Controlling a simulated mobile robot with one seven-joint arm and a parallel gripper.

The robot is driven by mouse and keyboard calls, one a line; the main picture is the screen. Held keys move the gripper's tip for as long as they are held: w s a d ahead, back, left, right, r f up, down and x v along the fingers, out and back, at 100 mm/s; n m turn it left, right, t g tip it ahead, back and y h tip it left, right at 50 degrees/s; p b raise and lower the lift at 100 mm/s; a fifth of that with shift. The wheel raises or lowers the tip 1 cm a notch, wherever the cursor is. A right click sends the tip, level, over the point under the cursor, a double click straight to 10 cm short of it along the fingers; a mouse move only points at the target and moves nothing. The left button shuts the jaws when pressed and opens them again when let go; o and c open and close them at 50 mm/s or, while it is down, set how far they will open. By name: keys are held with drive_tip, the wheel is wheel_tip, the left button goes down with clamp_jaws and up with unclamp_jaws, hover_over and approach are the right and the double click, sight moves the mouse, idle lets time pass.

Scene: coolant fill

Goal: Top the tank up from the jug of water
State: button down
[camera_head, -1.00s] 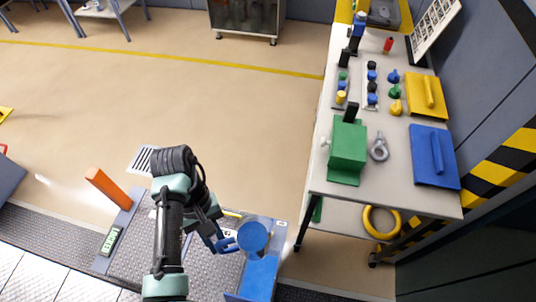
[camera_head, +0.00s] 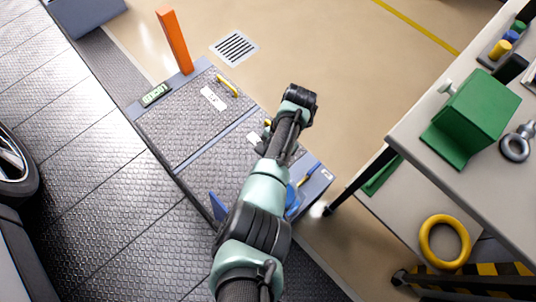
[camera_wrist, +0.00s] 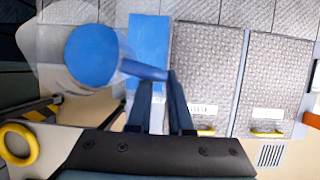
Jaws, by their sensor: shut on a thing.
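In the wrist view my gripper (camera_wrist: 160,85) is shut on the handle of the jug (camera_wrist: 92,55), a clear vessel with a round blue surface inside. The jug hangs to the left of the fingers. Beside it is a flat blue panel (camera_wrist: 150,42) at the end of a low unit with grey tread-plate covers (camera_wrist: 205,75). I cannot tell which part is the tank's opening. In the head view my arm hides the gripper and most of the jug; patches of blue show on both sides of it. The low unit (camera_head: 185,120) has a green display (camera_head: 157,95).
An orange post (camera_head: 174,40) stands at the unit's far corner, near a floor grate (camera_head: 234,47). On the right is a table (camera_head: 440,150) with a green block (camera_head: 475,115) and a shackle-like ring; a yellow ring (camera_head: 445,241) lies on its lower shelf. Open floor lies beyond.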

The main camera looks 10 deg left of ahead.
drive_tip(key=w+a+f+m+t+y+b, duration=0.1)
drive_tip(key=w+f+m+b, duration=0.1)
drive_tip(key=w+m+b, duration=0.2)
drive_tip(key=shift+w+a+m+t+y+b, duration=0.3)
drive_tip(key=shift+w+m+t+b, duration=0.1)
drive_tip(key=shift+w+m, duration=0.7)
drive_tip(key=shift+w+f+n+t+p, duration=0.3)
drive_tip(key=shift+f+t+p, duration=0.1)
drive_tip(key=shift+f+t, duration=0.3)
drive_tip(key=shift+r+t+y+p, duration=0.4)
drive_tip(key=shift+r+t+p, duration=0.4)
drive_tip(key=shift+p, duration=0.45)
drive_tip(key=shift+s+r+n+t+p, duration=0.1)
drive_tip(key=shift+r+n+t+p, duration=0.2)
drive_tip(key=shift+r+t+p, duration=0.4)
drive_tip(key=shift+s+d+r+t+y, duration=0.1)
drive_tip(key=shift+r+t+y, duration=0.1)
drive_tip(key=shift+t, duration=0.25)
drive_tip(key=shift+s+r+t+y, duration=0.1)
drive_tip(key=shift+t+y, duration=0.1)
drive_tip(key=shift+t, duration=0.25)
drive_tip(key=shift+s+d+r+n+t+y+b, duration=0.15)
drive_tip(key=shift+s+n+t+y+b, duration=0.15)
drive_tip(key=shift+s+t+b, duration=0.35)
drive_tip(key=shift+s+d+r+n+t+y+b, duration=0.1)
drive_tip(key=shift+s+r+n+t+y+b, duration=0.25)
drive_tip(key=shift+t, duration=0.5)
